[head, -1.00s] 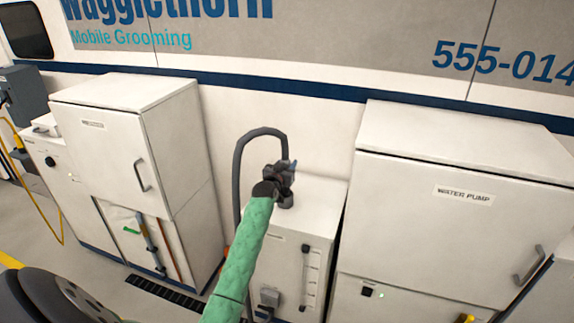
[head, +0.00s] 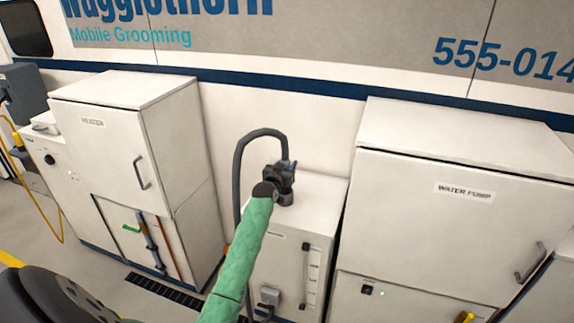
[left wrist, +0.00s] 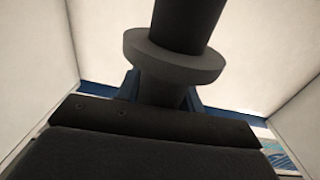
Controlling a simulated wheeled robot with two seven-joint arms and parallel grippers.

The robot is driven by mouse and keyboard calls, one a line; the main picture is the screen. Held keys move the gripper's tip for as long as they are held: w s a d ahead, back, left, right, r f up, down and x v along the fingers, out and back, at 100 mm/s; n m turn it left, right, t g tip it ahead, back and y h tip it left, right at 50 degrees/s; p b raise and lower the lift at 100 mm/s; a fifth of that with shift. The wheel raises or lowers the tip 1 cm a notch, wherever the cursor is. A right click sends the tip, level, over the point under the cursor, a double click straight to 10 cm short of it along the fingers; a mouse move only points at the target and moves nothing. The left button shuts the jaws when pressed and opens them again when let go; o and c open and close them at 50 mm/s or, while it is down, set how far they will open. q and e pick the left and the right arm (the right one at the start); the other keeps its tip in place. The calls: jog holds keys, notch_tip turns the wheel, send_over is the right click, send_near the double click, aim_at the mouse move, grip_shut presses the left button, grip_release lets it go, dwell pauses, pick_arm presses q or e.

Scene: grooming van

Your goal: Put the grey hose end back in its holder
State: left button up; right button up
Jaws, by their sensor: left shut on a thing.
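The grey hose (head: 240,160) arches up from behind the small white cabinet (head: 315,205) and bends down into my left gripper (head: 287,172). My left gripper is shut on the hose end, over the cabinet's top. In the left wrist view the hose end (left wrist: 175,58) is a dark grey tube with a wide collar, between the blue-edged fingers (left wrist: 162,92). A dark round piece (head: 285,198), seemingly the holder, shows on the cabinet top just under the gripper. Whether the hose end is seated in it is hidden. My right gripper is out of view.
The heater cabinet (head: 120,150) stands to the left and the water pump cabinet (head: 440,220) to the right, both taller than the small cabinet. The van wall (head: 320,120) is close behind. A dark floor grate (head: 165,290) lies at the front left.

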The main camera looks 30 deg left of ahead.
pick_arm(q)
jog(key=shift+f, duration=0.1)
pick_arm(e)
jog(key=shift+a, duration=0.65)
pick_arm(q)
jog(key=shift+f, duration=0.25)
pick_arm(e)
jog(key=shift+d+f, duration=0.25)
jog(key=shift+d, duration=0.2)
